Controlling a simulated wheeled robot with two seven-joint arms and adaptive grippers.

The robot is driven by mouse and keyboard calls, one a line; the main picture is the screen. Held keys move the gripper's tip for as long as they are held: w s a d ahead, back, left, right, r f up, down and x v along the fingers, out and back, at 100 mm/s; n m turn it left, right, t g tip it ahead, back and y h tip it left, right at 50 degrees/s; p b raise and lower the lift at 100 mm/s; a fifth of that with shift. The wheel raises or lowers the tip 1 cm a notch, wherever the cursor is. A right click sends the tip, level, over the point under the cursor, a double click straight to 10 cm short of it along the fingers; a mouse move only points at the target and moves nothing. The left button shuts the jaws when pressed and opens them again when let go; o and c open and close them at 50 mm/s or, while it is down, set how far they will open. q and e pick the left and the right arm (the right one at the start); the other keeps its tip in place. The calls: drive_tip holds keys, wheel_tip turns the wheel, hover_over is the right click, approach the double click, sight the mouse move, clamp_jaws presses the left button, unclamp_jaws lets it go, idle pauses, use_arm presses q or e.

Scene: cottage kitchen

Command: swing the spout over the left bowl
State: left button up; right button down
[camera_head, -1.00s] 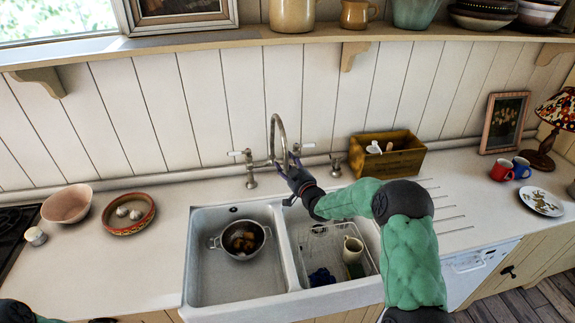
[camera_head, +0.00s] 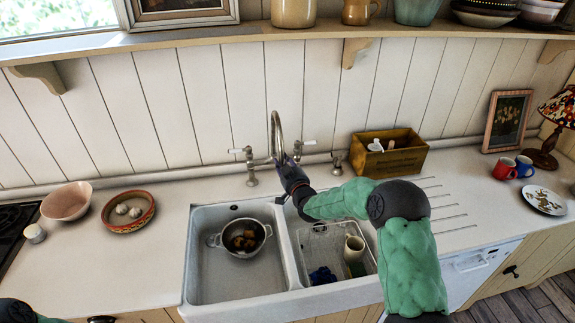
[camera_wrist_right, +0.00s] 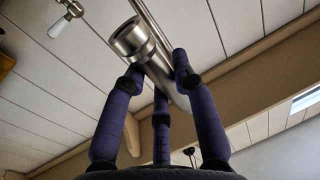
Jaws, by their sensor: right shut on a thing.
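The metal spout (camera_head: 275,127) rises in a tall arch from the tap behind the double sink. My right gripper (camera_head: 284,167) is shut on the spout near its outlet end, just behind the divider between the two bowls. In the right wrist view, the purple fingers close around the spout (camera_wrist_right: 131,38), whose round outlet shows at upper left. The left bowl (camera_head: 208,280) of the sink holds a metal colander (camera_head: 243,253) with brown food in it. The right bowl (camera_head: 303,247) is partly hidden by my right arm. My left gripper is out of view.
A wire rack with a cream mug (camera_head: 354,248) stands in the right bowl. White-handled taps (camera_head: 241,151) flank the spout. A wooden box (camera_head: 402,157) stands behind at right, and a patterned dish (camera_head: 128,225) with white bulbs at left. The counter left of the sink is mostly clear.

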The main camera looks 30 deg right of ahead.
drive_tip(key=w+a+m+h+b, duration=0.1)
drive_tip(key=w+a+h+b, duration=0.2)
drive_tip(key=w+a, duration=0.6)
drive_tip(key=shift+a+m+g+b, duration=0.3)
drive_tip(key=shift+a+m+b, duration=0.1)
drive_tip(key=shift+a, duration=1.6)
drive_tip(key=shift+w, duration=0.1)
drive_tip(key=c, duration=1)
unclamp_jaws()
drive_tip(key=shift+o, duration=0.2)
drive_tip(key=v, duration=1.2)
